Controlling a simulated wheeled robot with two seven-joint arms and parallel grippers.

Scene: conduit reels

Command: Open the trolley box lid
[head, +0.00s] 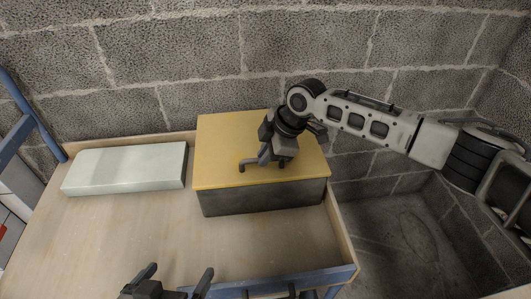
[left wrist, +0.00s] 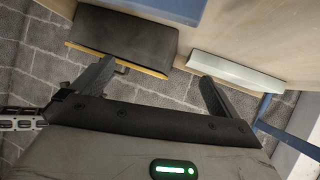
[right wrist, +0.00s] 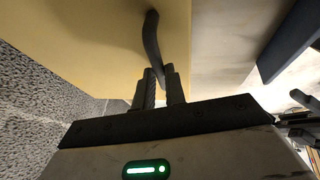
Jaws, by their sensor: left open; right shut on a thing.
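The trolley box (head: 265,198) has a dark grey body and stands at the right back of the wooden trolley top. Its flat yellow lid (head: 225,135) lies down on the body, with no gap that I can see. My right gripper (head: 268,161) is above the lid, shut on the dark lid handle (right wrist: 152,40). The handle's far end is hidden behind the fingers. My left gripper (head: 176,276) is open and empty, low at the front of the head view, apart from the box. The left wrist view also shows the box (left wrist: 125,36) and the lid's edge (left wrist: 115,60).
A pale flat slab (head: 125,168) lies on the trolley top (head: 130,235) left of the box. A blue rail (head: 290,283) runs along the front edge. A grey block wall (head: 200,55) stands close behind. The middle front of the trolley top is clear.

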